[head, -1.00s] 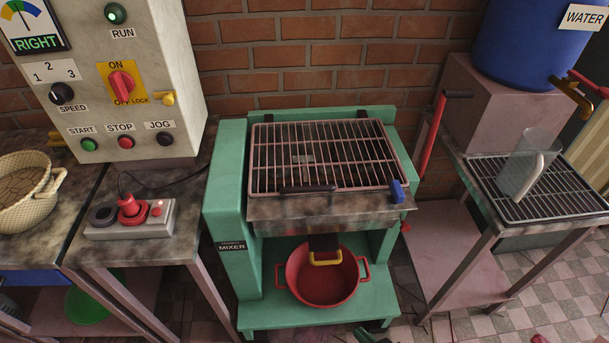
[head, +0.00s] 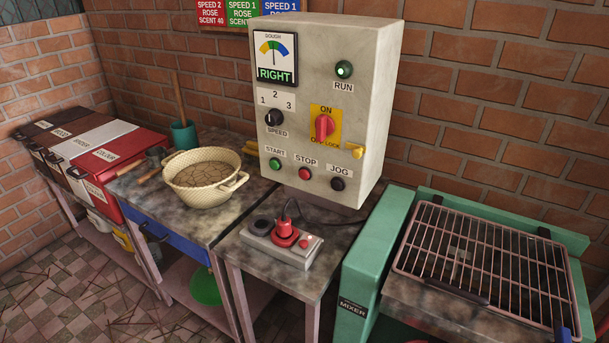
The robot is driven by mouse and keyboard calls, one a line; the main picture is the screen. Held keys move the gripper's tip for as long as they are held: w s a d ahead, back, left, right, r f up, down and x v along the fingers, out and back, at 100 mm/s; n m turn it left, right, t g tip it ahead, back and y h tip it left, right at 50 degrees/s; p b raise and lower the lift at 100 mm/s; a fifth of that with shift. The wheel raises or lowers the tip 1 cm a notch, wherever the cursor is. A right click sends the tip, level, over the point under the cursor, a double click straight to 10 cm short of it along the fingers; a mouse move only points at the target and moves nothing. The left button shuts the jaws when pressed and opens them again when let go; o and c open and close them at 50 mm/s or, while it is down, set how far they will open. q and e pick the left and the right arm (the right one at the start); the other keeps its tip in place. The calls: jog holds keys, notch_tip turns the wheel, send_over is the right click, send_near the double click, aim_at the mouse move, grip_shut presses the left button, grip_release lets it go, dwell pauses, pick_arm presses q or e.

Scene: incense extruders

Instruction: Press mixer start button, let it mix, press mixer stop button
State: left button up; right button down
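The grey control box (head: 372,110) stands on the bench in the middle of the head view. Its green START button (head: 275,164) and red STOP button (head: 305,173) sit low on the front, with the black JOG button (head: 338,184) to their right. The green RUN lamp (head: 344,69) looks lit. The dough gauge (head: 274,60) reads RIGHT. The red switch (head: 324,127) points to ON. The green mixer (head: 372,262) is at the lower right, its grille lid (head: 480,250) down over the trough.
A small box with a red plug (head: 284,234) lies on the bench before the control box. A woven basket (head: 205,180) holds brown material. Lidded bins (head: 90,150) stand at the left. The floor at lower left is open, with scattered sticks.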

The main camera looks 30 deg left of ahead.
pick_arm(q)
grip_shut()
dwell(1.2)
